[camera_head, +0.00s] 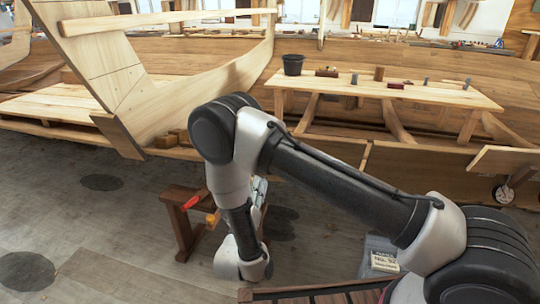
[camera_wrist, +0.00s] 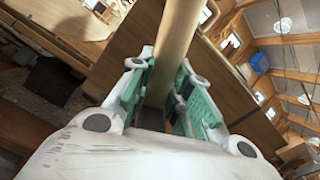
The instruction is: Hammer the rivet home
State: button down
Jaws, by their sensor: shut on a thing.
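My gripper (camera_wrist: 163,92) has its green-padded fingers closed on a round pale wooden handle (camera_wrist: 176,42) in the wrist view. The handle runs up and out of the top of that view, so what is on its far end is hidden. In the head view my gripper is mostly behind my own arm, with a small pale part of it showing beside the low brown wooden trestle. I cannot make out a rivet or a hammer head in either view.
A brown trestle (camera_head: 182,230) stands on the floor, with a red item (camera_head: 196,199) and an orange item (camera_head: 212,218) by it. Behind is a plank bench (camera_head: 440,94) bearing a black bucket (camera_head: 293,64) and small tools. The planked hull (camera_head: 205,98) rises at the left.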

jog(key=shift+r, duration=0.2)
dwell(0.4)
jog(key=x, duration=1.1)
jog(key=v, duration=0.7)
jog(key=a+v, duration=0.1)
jog(key=v, duration=0.2)
jog(key=shift+s+a+f, duration=0.1)
jog(key=shift+s, duration=0.1)
jog(key=shift+s+d+f, duration=0.15)
jog(key=shift+s+d, duration=0.05)
jog(key=shift+d, duration=0.35)
jog(key=shift+a, duration=0.1)
